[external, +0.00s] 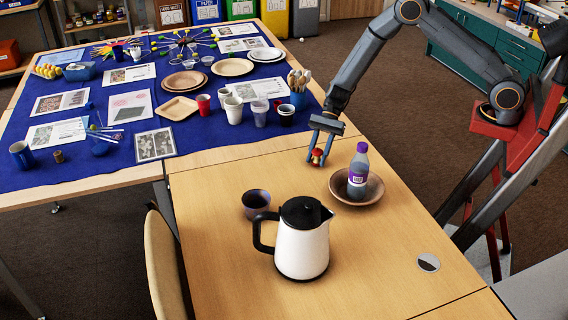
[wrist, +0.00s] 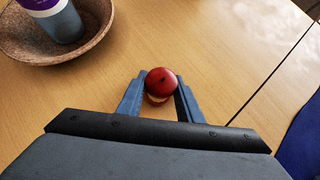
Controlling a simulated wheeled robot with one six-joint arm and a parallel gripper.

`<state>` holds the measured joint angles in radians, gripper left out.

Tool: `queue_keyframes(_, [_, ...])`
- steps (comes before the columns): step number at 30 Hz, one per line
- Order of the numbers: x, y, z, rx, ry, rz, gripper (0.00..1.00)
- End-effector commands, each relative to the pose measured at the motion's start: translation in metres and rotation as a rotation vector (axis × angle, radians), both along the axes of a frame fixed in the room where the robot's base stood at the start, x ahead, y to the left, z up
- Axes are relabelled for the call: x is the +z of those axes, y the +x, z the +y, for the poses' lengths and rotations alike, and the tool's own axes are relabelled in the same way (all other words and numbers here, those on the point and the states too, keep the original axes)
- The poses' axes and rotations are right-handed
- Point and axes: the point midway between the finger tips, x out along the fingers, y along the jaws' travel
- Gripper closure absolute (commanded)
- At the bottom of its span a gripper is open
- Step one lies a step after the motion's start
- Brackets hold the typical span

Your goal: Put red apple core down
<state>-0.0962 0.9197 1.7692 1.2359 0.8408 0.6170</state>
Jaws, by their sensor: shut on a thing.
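The red apple core (external: 317,155) is between the fingers of my gripper (external: 318,158), low over the wooden table (external: 210,210) near its far edge. In the wrist view the red top of the core (wrist: 161,81) shows between the two blue-grey fingertips (wrist: 160,92), with a paler part below it. My gripper is shut on the core. I cannot tell whether the core touches the table.
A brown bowl (external: 374,190) holding a purple-capped bottle (external: 358,172) stands just right of my gripper. A white kettle (external: 301,245) and a dark cup (external: 256,203) stand nearer. The table left of the gripper is clear. A blue-covered table (external: 100,175) adjoins it.

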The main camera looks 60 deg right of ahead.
Motion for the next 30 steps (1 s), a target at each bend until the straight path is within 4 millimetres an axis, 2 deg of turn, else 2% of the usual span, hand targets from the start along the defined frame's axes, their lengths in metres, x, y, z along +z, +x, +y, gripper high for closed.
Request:
queue_keyframes(1, [-0.001,0.0,0.0,0.0,0.0,0.0,0.63])
queue_keyframes(3, [0.0,0.0,0.0,0.0,0.0,0.0,0.51])
queue_keyframes(4, [0.0,0.0,0.0,0.0,0.0,0.0,0.49])
queue_keyframes(15, [0.005,0.0,0.0,0.0,0.0,0.0,0.49])
queue_keyframes(20, [0.019,0.001,-0.017,-0.002,0.001,-0.002,0.49])
queue_keyframes(30, [0.067,0.001,-0.066,-0.002,0.0,-0.002,0.49])
